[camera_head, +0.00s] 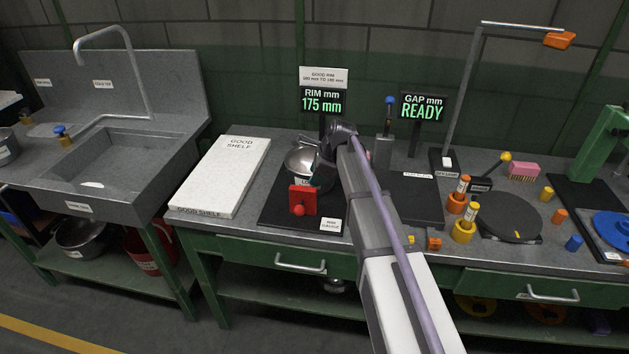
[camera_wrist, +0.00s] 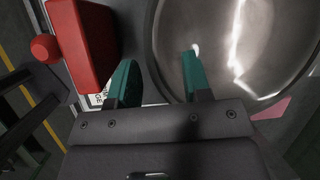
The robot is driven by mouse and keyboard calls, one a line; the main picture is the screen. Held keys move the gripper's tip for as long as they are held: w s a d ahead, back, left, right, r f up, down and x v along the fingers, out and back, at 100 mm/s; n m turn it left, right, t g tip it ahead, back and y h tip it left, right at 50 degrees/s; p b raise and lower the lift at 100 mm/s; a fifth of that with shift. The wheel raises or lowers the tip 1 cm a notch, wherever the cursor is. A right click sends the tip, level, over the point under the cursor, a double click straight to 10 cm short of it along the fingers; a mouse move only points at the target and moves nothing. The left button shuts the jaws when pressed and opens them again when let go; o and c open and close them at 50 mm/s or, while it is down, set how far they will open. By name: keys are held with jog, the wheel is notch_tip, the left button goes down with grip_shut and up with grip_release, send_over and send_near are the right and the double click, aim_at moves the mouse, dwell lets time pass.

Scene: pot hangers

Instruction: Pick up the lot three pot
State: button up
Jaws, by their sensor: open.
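A shiny metal pot (camera_head: 298,160) sits on the black rim gauge base (camera_head: 268,212), beside the red gauge block (camera_head: 302,199). A label on its front is partly hidden and its lot number cannot be read. My gripper (camera_head: 323,178) is at the pot's right side and hides part of it. In the wrist view my gripper (camera_wrist: 158,65) is open, with one green finger outside the pot's rim and the other over its inside. The pot (camera_wrist: 230,45) fills the upper right there, its near wall between the fingers. Whether either finger touches it cannot be told.
The rim display (camera_head: 321,102) reads 175 mm; the gap display (camera_head: 422,107) reads READY. The white good shelf (camera_head: 226,170) at left is empty. A sink (camera_head: 120,155) stands farther left. A tall lamp post (camera_head: 465,90), a dark turntable (camera_head: 509,217) and small coloured parts are at right.

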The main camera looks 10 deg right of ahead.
jog(key=x, duration=0.2)
jog(key=shift+f+b, duration=0.3)
jog(key=shift+b, duration=0.1)
jog(key=shift+r, duration=0.25)
grip_shut()
dwell(0.7)
